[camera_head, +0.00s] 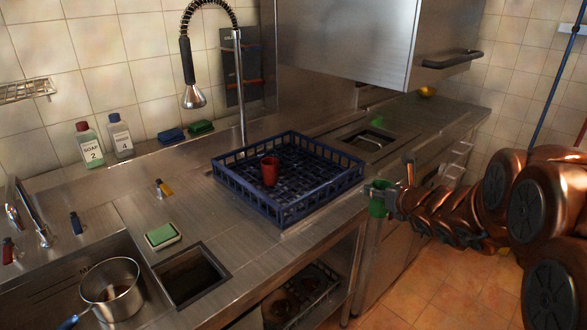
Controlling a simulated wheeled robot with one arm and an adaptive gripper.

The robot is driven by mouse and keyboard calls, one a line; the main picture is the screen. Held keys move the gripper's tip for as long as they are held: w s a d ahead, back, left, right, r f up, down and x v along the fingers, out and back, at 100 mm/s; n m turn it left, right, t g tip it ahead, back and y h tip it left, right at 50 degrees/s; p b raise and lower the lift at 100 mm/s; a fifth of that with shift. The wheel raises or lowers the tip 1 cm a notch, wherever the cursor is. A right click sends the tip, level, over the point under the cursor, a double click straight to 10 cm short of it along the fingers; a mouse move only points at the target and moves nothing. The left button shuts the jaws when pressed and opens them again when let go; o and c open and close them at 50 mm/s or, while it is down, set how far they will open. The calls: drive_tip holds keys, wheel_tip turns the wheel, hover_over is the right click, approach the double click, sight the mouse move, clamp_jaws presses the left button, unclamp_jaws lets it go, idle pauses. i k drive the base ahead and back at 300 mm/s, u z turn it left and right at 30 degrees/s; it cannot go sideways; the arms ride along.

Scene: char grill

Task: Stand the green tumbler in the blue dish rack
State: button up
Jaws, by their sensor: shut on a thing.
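The blue dish rack (313,208) sits on the steel counter in the middle of the head view. A red tumbler (269,171) stands inside it, left of its centre. The green tumbler (378,206) is beside the rack's right front corner, apart from the counter top and in front of its edge. My gripper (379,187) is shut on the green tumbler near its rim. The tumbler looks roughly upright. Much of the rack's floor to the right of the red tumbler is bare.
A steel hood (345,40) hangs over the counter behind the rack. A spring tap (194,95) rises behind the rack's left side. A green sponge (162,234) and a pot (111,288) lie at the left. Soap bottles (90,146) stand by the wall.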

sight(306, 171)
drive_tip(key=i, duration=0.8)
drive_tip(key=u, duration=1.15)
drive_tip(key=i, duration=0.5)
drive_tip(key=z, duration=0.05)
